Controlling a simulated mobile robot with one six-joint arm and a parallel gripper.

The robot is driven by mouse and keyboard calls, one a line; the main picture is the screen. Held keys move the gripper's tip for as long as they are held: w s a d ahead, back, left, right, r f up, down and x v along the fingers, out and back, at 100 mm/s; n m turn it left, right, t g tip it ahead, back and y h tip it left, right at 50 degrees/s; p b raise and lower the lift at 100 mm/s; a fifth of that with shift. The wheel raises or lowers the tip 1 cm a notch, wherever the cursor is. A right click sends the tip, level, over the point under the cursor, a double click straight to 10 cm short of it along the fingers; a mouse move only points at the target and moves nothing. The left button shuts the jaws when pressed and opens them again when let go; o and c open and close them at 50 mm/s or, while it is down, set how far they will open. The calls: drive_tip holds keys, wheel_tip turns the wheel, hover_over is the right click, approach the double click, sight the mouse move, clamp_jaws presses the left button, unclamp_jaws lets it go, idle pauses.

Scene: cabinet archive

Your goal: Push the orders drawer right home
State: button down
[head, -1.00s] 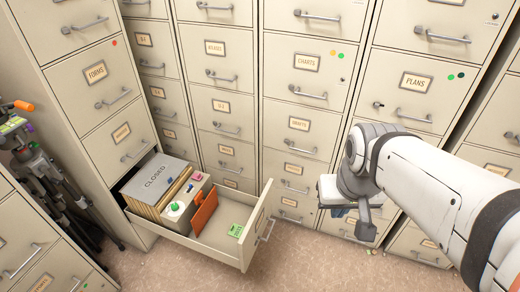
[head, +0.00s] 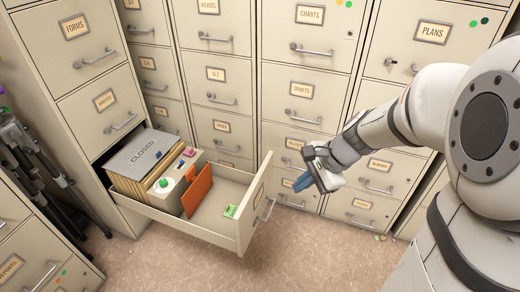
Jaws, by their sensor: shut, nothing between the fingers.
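A drawer (head: 191,225) is pulled far out of the left cabinet, below the Forms drawer. I take it for the orders drawer, but its label is not visible. Its front panel (head: 258,201) faces right, with a handle (head: 265,210) on it. Inside are a grey "CLOSED" folder (head: 141,154), tan folders, a box with a green-topped item, an orange divider (head: 197,190) and a green card (head: 231,211). My gripper (head: 302,183) is to the right of the drawer front, apart from it, with its blue fingers shut and empty.
Cabinets with shut drawers, labelled Charts (head: 310,15), Drafts (head: 299,90) and Plans (head: 432,32) among others, line the back. Black tripods (head: 42,178) stand at the left beside another cabinet (head: 38,250). The floor (head: 300,255) in front is clear.

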drive_tip(key=w+f+m+t+y+b, duration=0.1)
drive_tip(key=w+f+m+b, duration=0.35)
drive_tip(key=f, duration=0.35)
drive_tip(key=w+f+m+t+y+b, duration=0.1)
drive_tip(key=w+f+m+y+b, duration=0.1)
drive_tip(key=w+f+m+b, duration=0.45)
drive_tip(key=n+b, duration=0.2)
drive_tip(key=b, duration=0.1)
approach(252, 200)
drive_tip(key=shift+x, duration=2.95)
drive_tip(key=shift+a, duration=0.1)
